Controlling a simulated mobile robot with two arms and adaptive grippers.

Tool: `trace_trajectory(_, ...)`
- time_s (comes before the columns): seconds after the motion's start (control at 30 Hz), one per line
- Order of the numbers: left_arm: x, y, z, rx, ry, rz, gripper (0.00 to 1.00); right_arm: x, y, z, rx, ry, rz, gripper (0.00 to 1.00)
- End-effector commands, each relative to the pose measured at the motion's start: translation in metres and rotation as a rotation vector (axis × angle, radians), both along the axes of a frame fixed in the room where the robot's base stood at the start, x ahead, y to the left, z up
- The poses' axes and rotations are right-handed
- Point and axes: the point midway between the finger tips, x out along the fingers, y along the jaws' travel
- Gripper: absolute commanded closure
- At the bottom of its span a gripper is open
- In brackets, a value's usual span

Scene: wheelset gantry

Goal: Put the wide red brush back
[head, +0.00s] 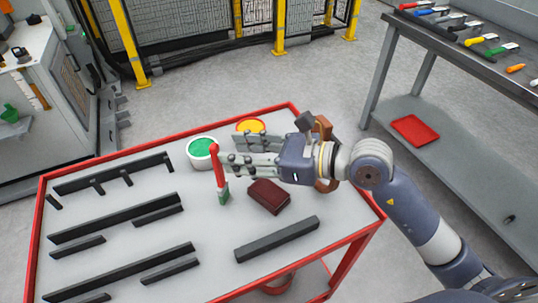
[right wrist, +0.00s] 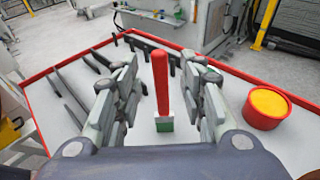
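The red brush (head: 214,163) stands about upright over the cart, its long red handle up and its green end (head: 223,196) down. My right gripper (head: 229,150) reaches in from the right at handle height. In the right wrist view, the red handle (right wrist: 161,80) shows between the two spread fingers, with clear gaps on both sides. The fingers do not appear to touch it. I cannot tell whether the handle is between the fingertips or just beyond them. My left gripper is not in view.
The red-rimmed cart (head: 110,160) holds dark slotted rails (head: 115,218), a dark red block (head: 268,195), a white pot of green (head: 202,152) and a red pot of yellow (head: 250,126). A bench (head: 455,60) with several coloured tools stands right, a red tray (head: 415,130) below.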

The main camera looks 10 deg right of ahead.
Motion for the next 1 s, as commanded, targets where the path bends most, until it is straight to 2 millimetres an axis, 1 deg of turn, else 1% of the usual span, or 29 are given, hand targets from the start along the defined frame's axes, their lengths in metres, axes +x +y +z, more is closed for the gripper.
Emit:
trace_trajectory(0.03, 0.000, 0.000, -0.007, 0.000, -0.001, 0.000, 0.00, -0.007, -0.011, -0.002, -0.007, -0.002, -0.001, 0.62)
trace_trajectory(0.2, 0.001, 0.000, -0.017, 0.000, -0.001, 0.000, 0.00, -0.026, -0.038, 0.007, -0.007, 0.000, 0.001, 0.62)
trace_trajectory(0.4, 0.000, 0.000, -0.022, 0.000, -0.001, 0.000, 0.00, -0.037, -0.056, 0.014, -0.003, 0.001, -0.001, 0.62)
trace_trajectory(0.6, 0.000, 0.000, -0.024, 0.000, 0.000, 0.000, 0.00, -0.042, -0.061, 0.018, -0.003, 0.000, 0.001, 0.62)
trace_trajectory(1.0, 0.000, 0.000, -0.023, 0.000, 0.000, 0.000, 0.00, -0.042, -0.061, 0.018, -0.001, 0.000, 0.001, 0.62)
